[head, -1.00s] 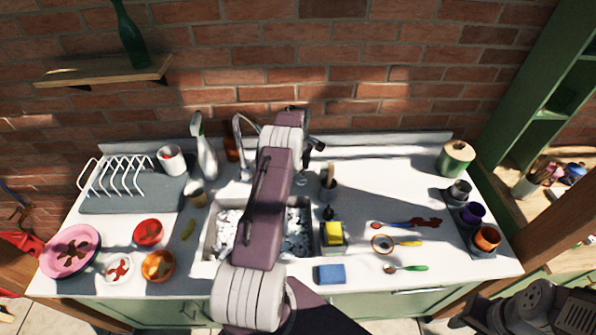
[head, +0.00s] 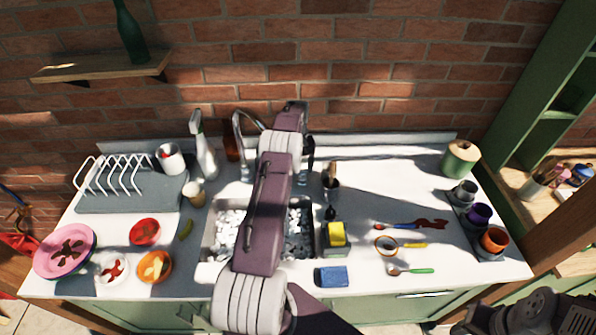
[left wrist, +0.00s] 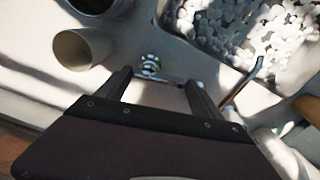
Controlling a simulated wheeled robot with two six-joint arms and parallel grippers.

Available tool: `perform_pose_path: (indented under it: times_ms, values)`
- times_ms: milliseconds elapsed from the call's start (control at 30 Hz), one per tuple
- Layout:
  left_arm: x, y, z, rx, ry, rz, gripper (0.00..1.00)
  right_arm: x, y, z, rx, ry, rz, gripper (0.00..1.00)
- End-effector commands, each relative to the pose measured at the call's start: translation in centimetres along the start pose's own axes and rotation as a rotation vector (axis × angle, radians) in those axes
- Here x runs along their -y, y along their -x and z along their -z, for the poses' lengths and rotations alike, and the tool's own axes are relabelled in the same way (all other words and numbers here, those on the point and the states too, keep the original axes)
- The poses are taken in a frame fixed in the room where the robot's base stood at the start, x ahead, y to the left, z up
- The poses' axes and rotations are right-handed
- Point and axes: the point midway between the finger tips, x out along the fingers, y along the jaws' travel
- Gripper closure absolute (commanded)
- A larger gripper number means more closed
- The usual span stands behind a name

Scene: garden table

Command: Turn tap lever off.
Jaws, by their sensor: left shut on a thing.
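The chrome tap (head: 238,130) arches up behind the sink (head: 208,235). My left arm crosses over the sink and covers most of the tap's right side in the head view. My left gripper (head: 306,172) points down at the counter right of the spout. In the left wrist view, my left gripper (left wrist: 157,85) has its two dark fingers on either side of a thin bar, which I take as the tap lever (left wrist: 172,84). A round chrome base (left wrist: 150,65) shows just beyond it. The lever's exact angle is hard to tell. My right gripper is out of view.
A spray bottle (head: 203,150) and a small cup (head: 194,194) stand left of the tap. A yellow sponge (head: 337,234) sits right of the sink.

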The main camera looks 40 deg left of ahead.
Motion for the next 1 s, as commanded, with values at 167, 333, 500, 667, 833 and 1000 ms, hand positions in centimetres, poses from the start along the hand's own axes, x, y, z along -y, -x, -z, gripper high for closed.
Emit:
perform_pose_path:
  times_ms: [167, 333, 500, 667, 833, 1000]
  values:
    - [-0.04, 0.1, 0.33, -0.004, -0.105, -0.002, 0.64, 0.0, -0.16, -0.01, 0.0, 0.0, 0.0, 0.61]
    - [-0.07, 0.14, 0.48, -0.005, -0.173, -0.002, 0.64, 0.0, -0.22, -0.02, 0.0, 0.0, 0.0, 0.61]
    - [-0.09, 0.17, 0.56, -0.005, -0.21, -0.002, 0.64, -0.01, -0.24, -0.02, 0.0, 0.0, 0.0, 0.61]
    - [-0.1, 0.21, 0.61, -0.006, -0.224, -0.002, 0.64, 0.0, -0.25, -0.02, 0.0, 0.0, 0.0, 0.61]
    - [-0.11, 0.22, 0.62, -0.007, -0.225, -0.002, 0.64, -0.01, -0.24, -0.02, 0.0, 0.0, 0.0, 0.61]
    - [-0.11, 0.23, 0.62, -0.007, -0.225, -0.002, 0.21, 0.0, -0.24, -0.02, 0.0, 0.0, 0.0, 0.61]
